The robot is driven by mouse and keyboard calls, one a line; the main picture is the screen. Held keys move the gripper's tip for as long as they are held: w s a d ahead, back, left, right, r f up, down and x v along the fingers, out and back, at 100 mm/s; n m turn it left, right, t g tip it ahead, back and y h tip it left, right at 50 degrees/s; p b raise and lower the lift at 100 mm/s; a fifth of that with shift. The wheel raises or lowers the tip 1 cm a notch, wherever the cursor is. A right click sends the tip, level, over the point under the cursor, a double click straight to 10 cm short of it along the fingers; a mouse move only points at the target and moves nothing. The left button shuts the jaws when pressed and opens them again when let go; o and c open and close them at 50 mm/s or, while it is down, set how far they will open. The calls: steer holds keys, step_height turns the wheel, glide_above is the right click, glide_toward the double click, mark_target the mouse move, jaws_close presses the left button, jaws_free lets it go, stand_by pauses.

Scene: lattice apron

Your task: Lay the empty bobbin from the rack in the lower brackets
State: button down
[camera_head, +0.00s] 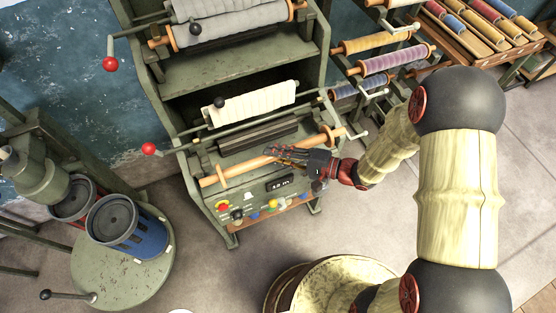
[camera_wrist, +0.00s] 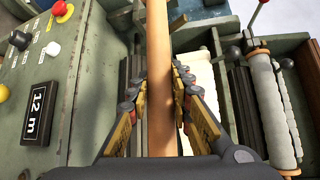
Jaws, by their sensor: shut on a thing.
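The empty bobbin is a bare orange-brown wooden rod (camera_head: 238,170) lying slantwise across the front of the green machine (camera_head: 215,85). In the wrist view the rod (camera_wrist: 158,40) runs from top to bottom between the fingers. My gripper (camera_head: 279,154) is shut on it near its middle; both fingers (camera_wrist: 158,90) flank it in the wrist view. The rod's ends are near the machine's two lower side frames.
A cream cloth roll (camera_head: 255,103) and dark bars lie behind the rod. Below it is a control panel with a "12 m" display (camera_head: 280,184) and knobs. Red-knobbed cranks (camera_head: 149,149) stick out left.

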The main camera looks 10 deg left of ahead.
steer(key=w+a+f+b, duration=0.1)
steer(key=w+a+b, duration=0.1)
steer(key=w+a, duration=0.4)
steer(key=shift+w+b, duration=0.35)
steer(key=shift+w, duration=1.5)
steer(key=shift+s+d+b, duration=0.1)
steer(key=shift+b, duration=0.25)
steer(key=shift+f, duration=0.25)
steer(key=shift+f+b, duration=0.35)
steer(key=shift+b, duration=0.15)
steer(key=shift+f+b, duration=1.4)
steer(key=shift+b, duration=0.4)
stand_by(0.3)
